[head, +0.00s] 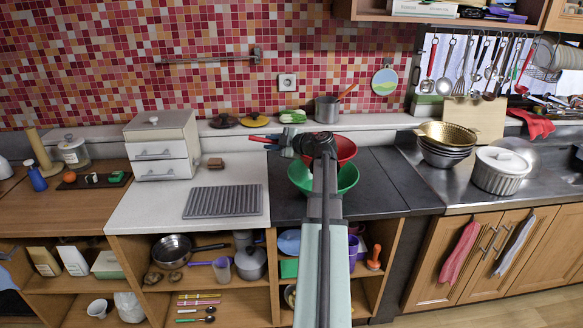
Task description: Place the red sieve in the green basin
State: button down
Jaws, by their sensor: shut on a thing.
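The green basin (347,180) stands on the dark counter in the middle, partly hidden behind my arm. The red sieve (346,149) shows its red bowl over the basin, at the back of its opening. Its red handle end sticks out to the left of my gripper (287,143). My gripper is shut on the sieve at the handle side, at the basin's upper left. My arm hides the middle of the sieve and part of the basin. I cannot tell whether the sieve touches the basin.
A grey ribbed mat (222,201) lies on the white counter to the left. A saucepan (327,109) and a green-and-white item stand on the ledge behind. A gold colander (447,134) on stacked bowls and a white pot (500,171) stand to the right. Dark counter right of the basin is clear.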

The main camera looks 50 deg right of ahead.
notch_tip(320, 180, down, 9)
jog(key=shift+r, duration=0.15)
dwell(0.4)
jog(key=shift+f, duration=0.45)
jog(key=c, duration=1)
grip_release()
jog(key=v, duration=0.8)
jog(key=r+v, duration=0.1)
jog(key=v, duration=0.3)
